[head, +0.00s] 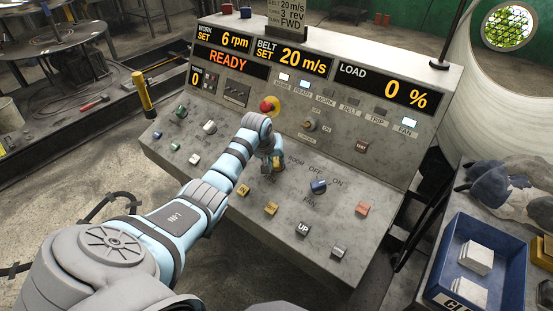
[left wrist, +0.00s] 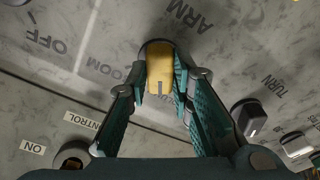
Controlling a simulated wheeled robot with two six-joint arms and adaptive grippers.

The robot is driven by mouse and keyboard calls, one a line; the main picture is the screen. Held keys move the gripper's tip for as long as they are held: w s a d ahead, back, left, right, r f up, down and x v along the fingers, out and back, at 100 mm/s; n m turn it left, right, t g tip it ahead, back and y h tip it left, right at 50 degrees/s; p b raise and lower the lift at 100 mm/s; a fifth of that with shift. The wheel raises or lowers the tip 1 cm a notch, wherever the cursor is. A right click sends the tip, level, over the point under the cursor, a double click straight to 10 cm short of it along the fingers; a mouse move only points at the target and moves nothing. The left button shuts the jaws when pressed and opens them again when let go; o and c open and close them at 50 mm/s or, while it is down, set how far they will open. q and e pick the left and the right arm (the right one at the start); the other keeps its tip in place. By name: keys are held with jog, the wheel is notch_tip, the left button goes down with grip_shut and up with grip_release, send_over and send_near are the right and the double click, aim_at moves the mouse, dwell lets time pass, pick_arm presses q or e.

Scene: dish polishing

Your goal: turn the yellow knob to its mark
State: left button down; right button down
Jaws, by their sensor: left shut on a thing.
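The yellow knob (left wrist: 160,65) stands on the grey sloped control panel, between the two teal fingers of my left gripper (left wrist: 163,95) in the left wrist view. The fingers are closed against its sides. A short dark line on the knob points toward the bottom of that view. Printed words OFF, ROOM and ARM lie around it; which is its mark I cannot tell. In the head view my left gripper (head: 274,162) reaches down to the middle of the panel and mostly hides the knob. My right gripper is not in view.
A red mushroom button (head: 268,105) is close behind my left wrist. A blue knob (head: 318,187) and yellow buttons (head: 271,208) sit nearby on the panel. A black-and-white knob (left wrist: 249,118) is right of the fingers. A blue tray (head: 445,255) with white tiles stands at right.

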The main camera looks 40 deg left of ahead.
pick_arm(q)
jog(key=m+p, duration=0.2)
jog(key=m, duration=0.1)
jog(key=shift+r, duration=0.1)
jog(key=m+h, duration=0.1)
jog(key=m, duration=0.3)
jog(key=shift+a+p, duration=0.15)
jog(key=shift+p, duration=0.15)
jog(key=m, duration=0.3)
jog(key=shift+m, duration=0.4)
jog(key=shift+a+m+h+b, duration=0.1)
jog(key=shift+m+h+b, duration=0.55)
jog(key=shift+m, duration=1.45)
jog(key=c, duration=1.4)
grip_release()
jog(key=shift+w, duration=0.1)
